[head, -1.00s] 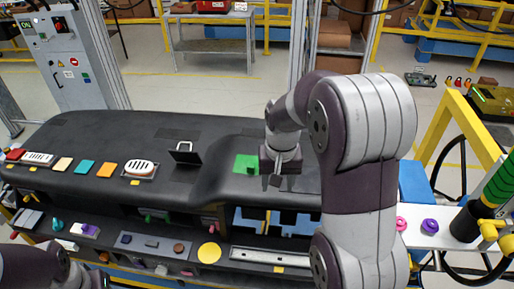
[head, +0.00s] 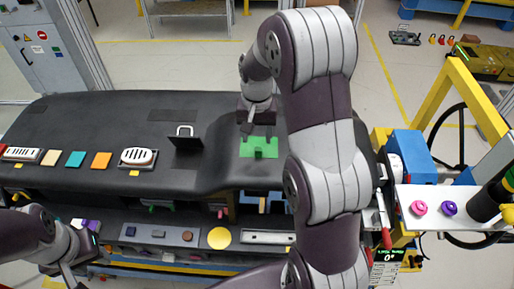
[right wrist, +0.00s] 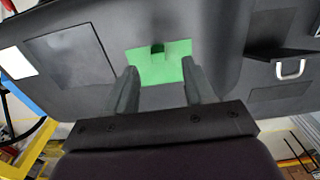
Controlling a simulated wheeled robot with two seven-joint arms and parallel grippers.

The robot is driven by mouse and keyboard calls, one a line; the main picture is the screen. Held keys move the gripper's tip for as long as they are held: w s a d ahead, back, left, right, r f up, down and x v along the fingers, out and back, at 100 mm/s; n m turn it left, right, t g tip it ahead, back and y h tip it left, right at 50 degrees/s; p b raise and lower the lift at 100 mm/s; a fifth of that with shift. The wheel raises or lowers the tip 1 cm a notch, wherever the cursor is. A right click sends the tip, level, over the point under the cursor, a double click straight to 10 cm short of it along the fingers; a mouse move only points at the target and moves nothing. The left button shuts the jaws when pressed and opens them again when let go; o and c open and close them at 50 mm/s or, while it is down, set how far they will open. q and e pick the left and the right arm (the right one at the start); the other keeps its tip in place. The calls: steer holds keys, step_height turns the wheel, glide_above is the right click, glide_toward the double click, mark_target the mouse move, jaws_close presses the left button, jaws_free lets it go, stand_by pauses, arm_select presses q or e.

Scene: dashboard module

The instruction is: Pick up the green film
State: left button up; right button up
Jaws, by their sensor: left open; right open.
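The green film (head: 259,147) lies on the dark dashboard top, with a small raised green tab at its middle. It also shows in the right wrist view (right wrist: 160,66), ahead of and between the two fingers. My right gripper (head: 247,128) is open above the dashboard, just beyond the film's upper left edge in the head view. In the right wrist view its open fingers (right wrist: 158,88) have nothing between them but the view of the film, and the gap to it cannot be told. My left gripper (head: 72,272) is low at the left, partly cut off.
A black bracket with a light handle (head: 186,138) stands left of the film. An oval white vent (head: 138,156) and several coloured squares lie further left. A shelf (head: 160,237) with small parts runs below. A white board (head: 440,207) with pink and purple rings is at right.

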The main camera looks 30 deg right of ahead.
mark_target(258, 148)
steer(key=f, duration=0.1)
steer(key=d+f, duration=0.1)
steer(key=shift+s+d+f, duration=0.1)
steer(key=shift+s+f, duration=0.05)
steer(key=shift+f, duration=0.15)
steer(key=f, duration=0.1)
steer(key=w+f, duration=0.1)
steer(key=f, duration=0.1)
steer(key=shift+w+d+f, duration=0.2)
steer(key=shift+w+f, duration=0.1)
steer(key=shift+f, duration=0.05)
steer(key=shift+w+a+f, duration=0.1)
steer(key=shift+w+f, duration=0.1)
steer(key=shift+f, duration=0.15)
steer(key=shift+s+a+r, duration=0.15)
steer(key=shift+s+a, duration=0.1)
steer(key=shift+s, duration=0.2)
steer(key=shift+s+r, duration=0.1)
steer(key=shift+s, duration=0.15)
steer(key=shift+c, duration=1.2)
steer(key=c, duration=0.6)
arm_select(q)
steer(key=shift+w+d, duration=0.3)
steer(key=shift+d, duration=0.2)
arm_select(e)
steer(key=shift+w, duration=0.1)
jaws_close()
